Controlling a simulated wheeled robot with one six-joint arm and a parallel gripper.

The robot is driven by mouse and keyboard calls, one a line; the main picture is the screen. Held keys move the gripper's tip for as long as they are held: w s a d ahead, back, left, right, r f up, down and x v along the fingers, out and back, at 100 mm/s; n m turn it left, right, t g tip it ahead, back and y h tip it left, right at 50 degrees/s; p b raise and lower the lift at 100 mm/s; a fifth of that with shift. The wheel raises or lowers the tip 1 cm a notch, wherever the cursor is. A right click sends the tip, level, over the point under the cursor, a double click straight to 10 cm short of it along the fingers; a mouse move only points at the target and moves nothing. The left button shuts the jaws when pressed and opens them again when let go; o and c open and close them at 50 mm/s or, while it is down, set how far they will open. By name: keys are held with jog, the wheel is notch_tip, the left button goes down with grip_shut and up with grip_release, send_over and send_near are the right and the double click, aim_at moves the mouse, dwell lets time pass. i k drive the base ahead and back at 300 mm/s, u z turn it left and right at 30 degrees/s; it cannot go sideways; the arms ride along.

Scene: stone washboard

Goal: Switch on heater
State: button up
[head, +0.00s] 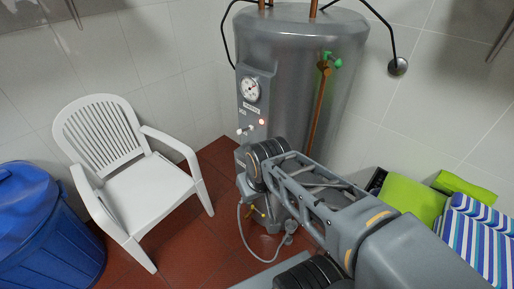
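The heater (300,70) is a tall grey metal cylinder standing against the tiled wall. On its front is a grey control panel with a round white gauge (251,89). Whether the arm touches the heater cannot be told.
A white plastic chair (150,190) stands left of the heater, and a blue lidded bin (45,235) is at the far left. Green and striped cushions (480,235) lie right. Red floor shows between chair and heater.

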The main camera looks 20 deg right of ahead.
aim_at(252, 127)
jog(key=z, duration=0.2)
jog(key=k, duration=0.4)
jog(key=u, duration=1.3)
jog(key=i, duration=1.4)
jog(key=z, duration=0.9)
jog(key=i, duration=0.4)
jog(key=z, duration=0.5)
